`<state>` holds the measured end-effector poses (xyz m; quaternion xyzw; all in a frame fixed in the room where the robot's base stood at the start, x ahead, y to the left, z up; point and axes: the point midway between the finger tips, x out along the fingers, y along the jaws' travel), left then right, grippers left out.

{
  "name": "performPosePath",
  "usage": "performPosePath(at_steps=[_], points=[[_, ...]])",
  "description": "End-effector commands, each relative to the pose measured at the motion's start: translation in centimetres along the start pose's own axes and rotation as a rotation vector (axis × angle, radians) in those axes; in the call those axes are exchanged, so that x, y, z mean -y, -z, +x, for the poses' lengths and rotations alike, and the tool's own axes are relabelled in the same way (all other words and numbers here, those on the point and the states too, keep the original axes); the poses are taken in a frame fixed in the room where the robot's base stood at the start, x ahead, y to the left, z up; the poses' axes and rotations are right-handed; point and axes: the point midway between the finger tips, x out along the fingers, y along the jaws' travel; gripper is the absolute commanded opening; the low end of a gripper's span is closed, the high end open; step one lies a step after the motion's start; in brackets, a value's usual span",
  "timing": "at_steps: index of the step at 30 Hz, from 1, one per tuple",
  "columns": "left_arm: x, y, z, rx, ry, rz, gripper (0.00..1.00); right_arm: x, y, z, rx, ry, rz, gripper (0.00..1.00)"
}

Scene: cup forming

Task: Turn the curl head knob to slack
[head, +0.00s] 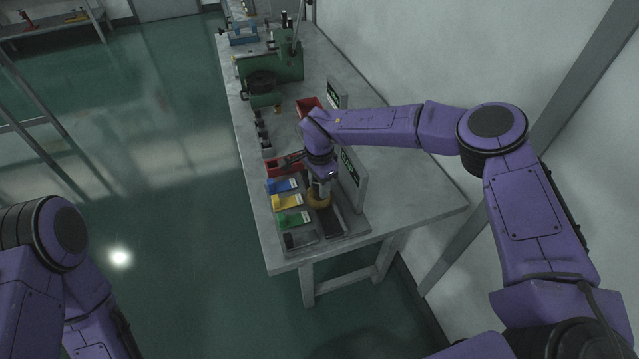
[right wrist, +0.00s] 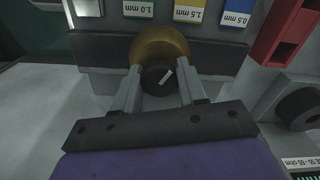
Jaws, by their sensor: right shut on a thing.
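The curl head knob is a round black knob (right wrist: 152,80) with a short white mark, in front of a brass disc (right wrist: 160,46). In the right wrist view the mark slants up to the right. In the head view the brass disc (head: 318,201) shows just below my right gripper (head: 320,186), which hides the black knob. My right gripper reaches down from above, and its two fingers (right wrist: 160,84) stand on either side of the knob, shut on it. No slack marking can be read. My left gripper is out of view; only part of that arm shows at lower left.
Blue (head: 283,186), yellow (head: 286,202) and green (head: 292,219) gauge cards labelled in mm lie left of the knob. A red bin (head: 284,167) and an upright display panel (head: 352,181) stand close by. A green machine (head: 283,66) is farther along the bench (head: 410,190).

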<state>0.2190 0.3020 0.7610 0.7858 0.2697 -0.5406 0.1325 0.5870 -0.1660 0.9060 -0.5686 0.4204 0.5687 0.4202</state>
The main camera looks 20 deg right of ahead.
Motion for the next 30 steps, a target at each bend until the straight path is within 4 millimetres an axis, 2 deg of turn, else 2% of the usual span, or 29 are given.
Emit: performPosePath(at_steps=[5, 6, 8, 9, 17, 20, 30], points=[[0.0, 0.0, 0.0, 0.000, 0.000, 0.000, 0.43, 0.1, 0.0, -0.1, 0.001, 0.003, 0.001, 0.11], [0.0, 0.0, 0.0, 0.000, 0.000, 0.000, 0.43, 0.1, 0.0, -0.1, 0.001, 0.003, 0.001, 0.44], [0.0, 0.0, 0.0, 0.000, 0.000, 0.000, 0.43, 0.1, 0.0, -0.1, 0.001, 0.003, 0.001, 0.64], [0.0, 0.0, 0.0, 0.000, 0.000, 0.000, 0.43, 0.1, 0.0, -0.1, 0.000, 0.002, 0.001, 0.67], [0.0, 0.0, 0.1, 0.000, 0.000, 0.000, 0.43, 0.0, 0.0, -0.1, 0.000, 0.001, 0.002, 0.67], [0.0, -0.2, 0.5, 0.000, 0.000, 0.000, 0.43, 0.1, 0.1, -1.0, 0.000, 0.004, 0.003, 0.67], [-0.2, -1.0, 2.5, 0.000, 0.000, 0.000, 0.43, 0.1, 0.0, -8.5, 0.000, 0.006, 0.002, 0.67]])
